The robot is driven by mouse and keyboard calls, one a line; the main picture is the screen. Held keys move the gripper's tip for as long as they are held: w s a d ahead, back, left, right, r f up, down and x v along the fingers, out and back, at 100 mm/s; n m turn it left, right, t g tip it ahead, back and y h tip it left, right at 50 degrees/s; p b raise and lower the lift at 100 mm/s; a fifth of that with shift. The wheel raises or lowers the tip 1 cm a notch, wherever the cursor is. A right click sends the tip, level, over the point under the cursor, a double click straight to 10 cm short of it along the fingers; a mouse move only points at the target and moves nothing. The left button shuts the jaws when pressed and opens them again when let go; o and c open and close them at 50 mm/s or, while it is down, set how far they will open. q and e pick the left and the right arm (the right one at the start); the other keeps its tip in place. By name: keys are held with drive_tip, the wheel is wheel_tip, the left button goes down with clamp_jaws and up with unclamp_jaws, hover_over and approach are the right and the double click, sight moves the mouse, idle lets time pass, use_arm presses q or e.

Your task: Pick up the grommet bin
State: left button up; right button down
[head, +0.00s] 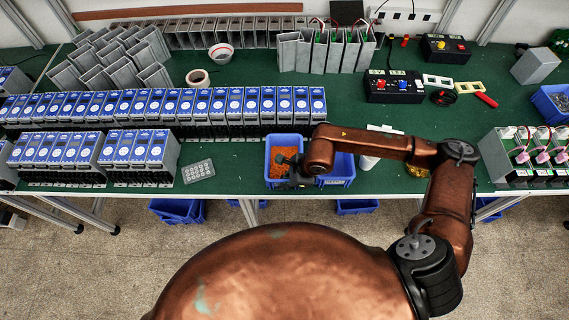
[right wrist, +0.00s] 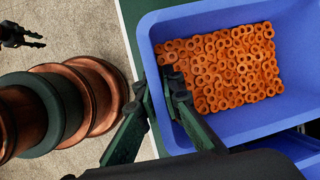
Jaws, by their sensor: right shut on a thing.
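The grommet bin (head: 283,137) is a blue open bin filled with small orange rings. It sits at the front edge of the green bench and fills much of the right wrist view (right wrist: 222,14). My right gripper (head: 288,164) is over its front side. In the right wrist view, the right gripper's fingers (right wrist: 160,85) are shut on the bin's near wall, one finger inside and one outside. A dark gripper, apparently my left one (right wrist: 22,38), shows small at the top left of the right wrist view, away from the bin; its jaw state is unclear.
Another blue bin (head: 340,172) stands right beside the grommet bin, partly hidden by my right arm. Rows of blue-and-white units (head: 138,146) stand to the left, with a grey perforated plate (head: 198,171) nearer. A white cup-like thing (head: 369,160) is to the right.

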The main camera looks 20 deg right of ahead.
drive_tip(key=shift+r, duration=0.15)
drive_tip(key=shift+r+p, duration=0.15)
drive_tip(key=shift+p, duration=0.25)
drive_tip(key=shift+r, duration=0.15)
drive_tip(key=shift+r+b, duration=0.3)
drive_tip(key=shift+r, duration=1.1)
drive_tip(key=s+d+r+p, duration=0.1)
drive_tip(key=s+r+p, duration=0.6)
drive_tip(key=s, duration=0.6)
drive_tip(key=shift+s+r, duration=0.4)
drive_tip(key=shift+r, duration=1)
drive_tip(key=shift+d, duration=0.15)
